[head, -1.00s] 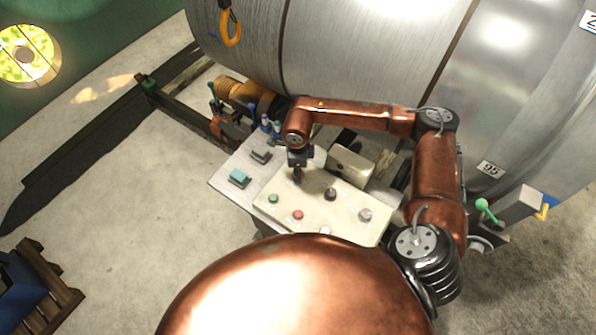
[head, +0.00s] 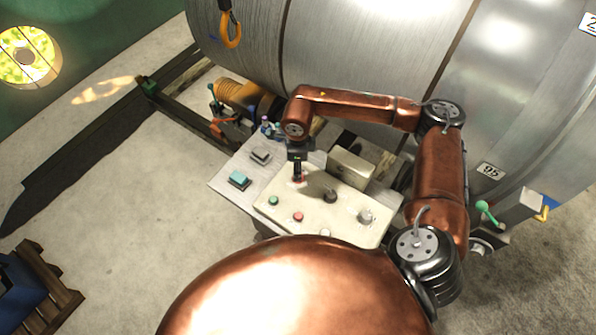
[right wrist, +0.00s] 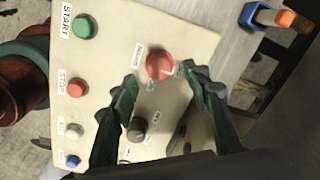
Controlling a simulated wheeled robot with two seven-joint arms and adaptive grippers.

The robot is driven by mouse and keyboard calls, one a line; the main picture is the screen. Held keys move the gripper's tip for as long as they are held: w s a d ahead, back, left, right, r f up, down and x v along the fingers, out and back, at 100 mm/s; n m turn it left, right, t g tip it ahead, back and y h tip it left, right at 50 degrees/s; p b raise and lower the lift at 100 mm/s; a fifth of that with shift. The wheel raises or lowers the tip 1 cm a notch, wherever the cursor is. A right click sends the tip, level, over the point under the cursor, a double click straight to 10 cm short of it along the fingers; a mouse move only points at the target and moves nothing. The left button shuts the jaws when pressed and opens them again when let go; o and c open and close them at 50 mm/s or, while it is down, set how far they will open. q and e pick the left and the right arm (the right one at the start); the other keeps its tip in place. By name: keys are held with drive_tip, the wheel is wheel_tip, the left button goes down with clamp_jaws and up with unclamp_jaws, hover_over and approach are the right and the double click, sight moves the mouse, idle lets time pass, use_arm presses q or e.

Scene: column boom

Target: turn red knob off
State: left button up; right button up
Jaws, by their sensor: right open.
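The control panel (head: 268,210) is a cream, tilted plate below my right arm in the head view. The red knob (right wrist: 160,65) shows in the right wrist view, round with a pale pointer mark and small labels around it. In the head view only a bit of red shows at my fingertips. My right gripper (right wrist: 161,76) is open, its dark green fingers apart on either side of the knob's near edge. I cannot tell whether they touch it. The right gripper also shows over the panel in the head view (head: 298,178). My left gripper is not in view.
A green START button (right wrist: 85,27), a red STOP button (right wrist: 76,87) and a dark knob (right wrist: 137,130) share the panel. A cream box (head: 350,168) stands behind it. A large metal drum (head: 360,60) is close behind my arm.

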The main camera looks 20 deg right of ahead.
wheel_tip(320, 180, up, 7)
drive_tip(key=shift+r, duration=0.15)
drive_tip(key=shift+s, duration=0.1)
idle(0.5)
